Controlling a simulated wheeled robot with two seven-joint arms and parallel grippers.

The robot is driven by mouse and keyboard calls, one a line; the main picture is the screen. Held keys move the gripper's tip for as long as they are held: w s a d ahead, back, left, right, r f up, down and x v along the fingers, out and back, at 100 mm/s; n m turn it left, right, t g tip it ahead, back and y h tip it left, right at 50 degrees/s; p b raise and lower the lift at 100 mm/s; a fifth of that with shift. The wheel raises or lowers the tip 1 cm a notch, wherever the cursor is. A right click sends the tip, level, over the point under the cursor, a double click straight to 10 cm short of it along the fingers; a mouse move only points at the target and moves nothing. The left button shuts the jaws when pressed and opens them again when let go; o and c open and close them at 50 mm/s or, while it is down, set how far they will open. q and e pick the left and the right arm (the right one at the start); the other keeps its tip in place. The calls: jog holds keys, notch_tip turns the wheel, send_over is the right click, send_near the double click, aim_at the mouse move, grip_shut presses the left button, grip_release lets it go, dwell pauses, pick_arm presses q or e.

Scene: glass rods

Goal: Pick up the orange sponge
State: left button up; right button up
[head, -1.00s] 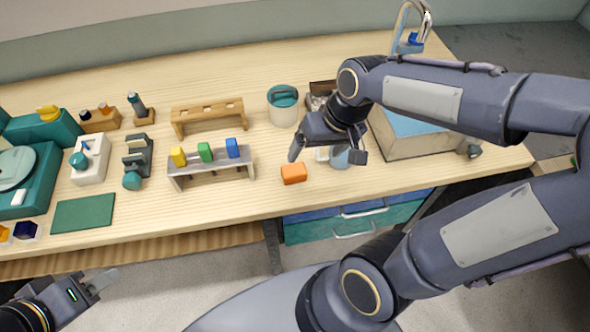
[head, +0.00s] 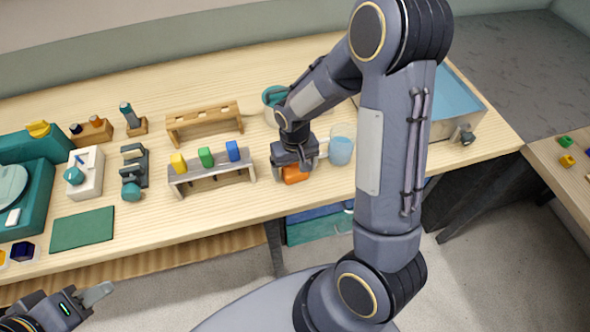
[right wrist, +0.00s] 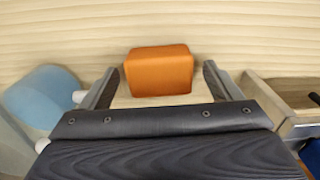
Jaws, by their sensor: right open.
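The orange sponge (head: 296,175) lies on the wooden table near its front edge, partly hidden by my right gripper in the head view. My right gripper (head: 294,172) is directly over it, pointing down. In the right wrist view the sponge (right wrist: 159,70) sits in front of and between the two spread fingers (right wrist: 160,85), with a gap on each side. The right gripper is open and holds nothing. My left gripper (head: 90,298) is at the lower left, off the table; whether its jaws are open is unclear.
A grey rack (head: 210,176) with yellow, green and blue blocks stands just left of the sponge. A cup with blue contents (head: 341,150) stands close on the right, and a teal-topped pot (head: 273,96) behind. A wooden rack (head: 203,118) is further back.

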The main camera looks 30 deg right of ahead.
jog(key=shift+f, duration=0.4)
jog(key=shift+c, duration=0.4)
jog(key=c, duration=1)
